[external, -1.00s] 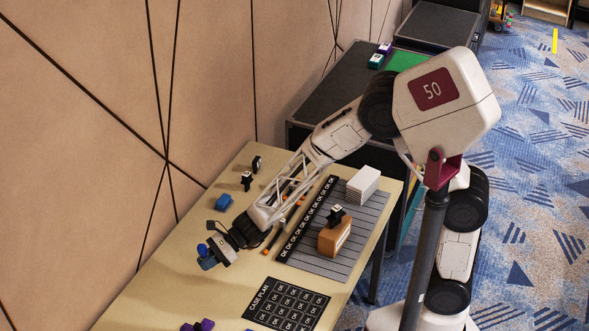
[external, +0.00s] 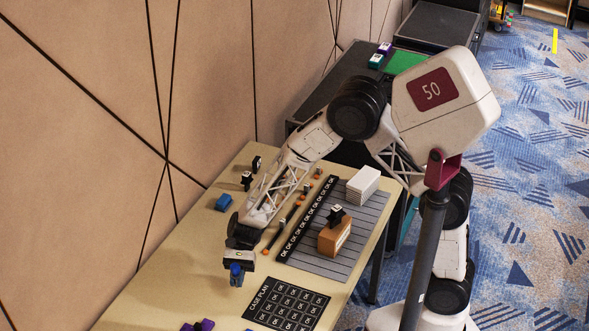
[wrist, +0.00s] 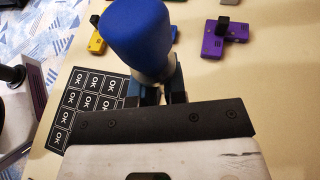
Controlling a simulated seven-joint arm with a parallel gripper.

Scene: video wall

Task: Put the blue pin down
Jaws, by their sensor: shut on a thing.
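The blue pin (wrist: 137,35) has a rounded blue body with a pale grey lower part. In the wrist view it fills the upper middle, close to the camera. My gripper (wrist: 157,95) is shut on its lower part. In the external view my gripper (external: 238,264) hangs over the near part of the table, left of the CASE PLAN sheet, with the blue pin (external: 236,274) at its tip. I cannot tell whether the pin touches the table.
The black CASE PLAN sheet (external: 287,305) lies beside the gripper; purple pieces (external: 198,325) are at the near edge. A blue block (external: 223,202) lies farther back. A grey slatted mat (external: 305,262) holds an orange-brown box (external: 334,238) and a white stack (external: 363,184).

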